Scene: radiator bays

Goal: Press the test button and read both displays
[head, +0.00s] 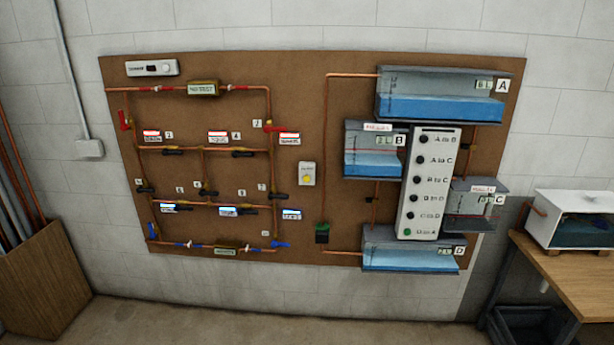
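A brown board (300,120) hangs on the wall. A small pale box with a round yellow button (307,179) sits near its middle; I take this as the test button. An upper display (203,88) in a brass housing sits on the top copper pipe and seems to read "NO TEST". A lower display (228,251) in a similar housing sits on the bottom pipe; its text is too small to read surely. Neither of my grippers shows in the head view, and nothing covers the button or the displays.
Tanks of blue liquid, such as tank A (440,108), surround a white panel of knobs (428,185) on the right. Copper pipes with red, black and blue valves fill the left. A bench (575,275) stands right, a wooden bin (40,280) left. Floor before the board is clear.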

